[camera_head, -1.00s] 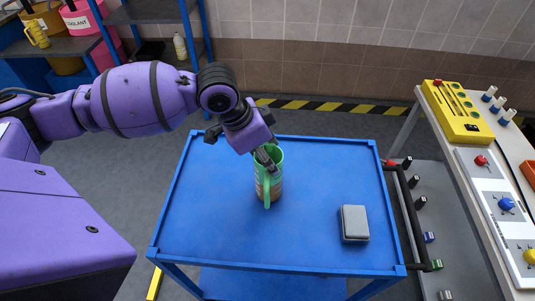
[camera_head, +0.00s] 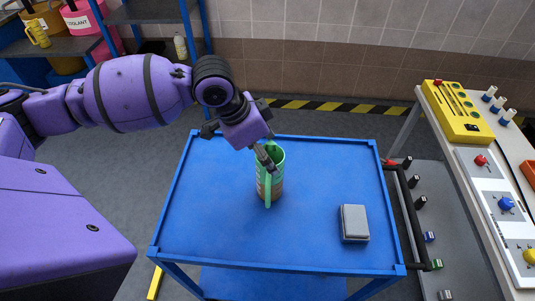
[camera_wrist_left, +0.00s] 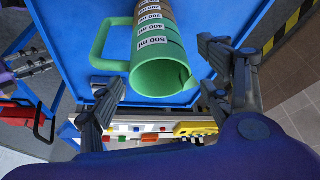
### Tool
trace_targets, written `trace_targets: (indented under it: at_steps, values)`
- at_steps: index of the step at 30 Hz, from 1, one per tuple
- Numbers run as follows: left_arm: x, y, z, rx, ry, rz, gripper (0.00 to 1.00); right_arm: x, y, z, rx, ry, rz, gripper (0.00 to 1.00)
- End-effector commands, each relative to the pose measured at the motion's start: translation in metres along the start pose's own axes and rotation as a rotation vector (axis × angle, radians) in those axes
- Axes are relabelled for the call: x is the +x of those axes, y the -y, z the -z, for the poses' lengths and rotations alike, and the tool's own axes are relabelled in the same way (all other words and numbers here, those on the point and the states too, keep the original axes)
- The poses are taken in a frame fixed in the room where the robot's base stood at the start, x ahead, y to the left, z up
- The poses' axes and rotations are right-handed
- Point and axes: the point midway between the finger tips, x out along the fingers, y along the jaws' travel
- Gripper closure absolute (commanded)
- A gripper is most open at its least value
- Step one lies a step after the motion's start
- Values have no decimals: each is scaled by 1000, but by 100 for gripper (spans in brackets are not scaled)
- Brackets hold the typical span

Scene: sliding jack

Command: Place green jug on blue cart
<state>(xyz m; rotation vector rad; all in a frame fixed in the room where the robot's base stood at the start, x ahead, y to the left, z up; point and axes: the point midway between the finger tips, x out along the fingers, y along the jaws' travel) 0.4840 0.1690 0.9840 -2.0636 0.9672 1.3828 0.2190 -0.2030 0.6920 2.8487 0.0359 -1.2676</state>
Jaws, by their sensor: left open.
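The green jug (camera_head: 269,180) stands upright on the top of the blue cart (camera_head: 215,215), a little left of its middle. In the left wrist view the jug (camera_wrist_left: 162,70) shows its open mouth, its handle and its white volume labels. My left gripper (camera_head: 266,158) is at the jug's upper part in the head view. In the left wrist view its two fingers (camera_wrist_left: 160,103) are spread wide, one on each side of the jug's mouth, with gaps between them and the jug. My right gripper is not seen clearly in any view.
A grey box (camera_head: 354,222) lies on the cart's right side. A bench with a yellow panel (camera_head: 456,111) and coloured knobs stands to the right. Shelves with pink and yellow containers (camera_head: 84,20) are at the back left. Most of the cart top is bare.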

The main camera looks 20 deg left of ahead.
Motion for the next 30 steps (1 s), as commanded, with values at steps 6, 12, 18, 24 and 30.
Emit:
trace_targets:
  at_steps: [6, 12, 18, 24, 30]
  values:
    - [-52, 1, 1, 4, -3, 7, 28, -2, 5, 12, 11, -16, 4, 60]
    - [-88, 0, 1, 2, -3, 4, 28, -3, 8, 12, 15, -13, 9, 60]
    - [-104, 0, 0, 1, -1, 2, 28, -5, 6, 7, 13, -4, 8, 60]
    - [-105, 0, 0, 0, 0, 0, 28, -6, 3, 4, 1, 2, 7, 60]
    - [-105, 0, 0, 1, 0, 0, 28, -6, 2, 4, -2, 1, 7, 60]
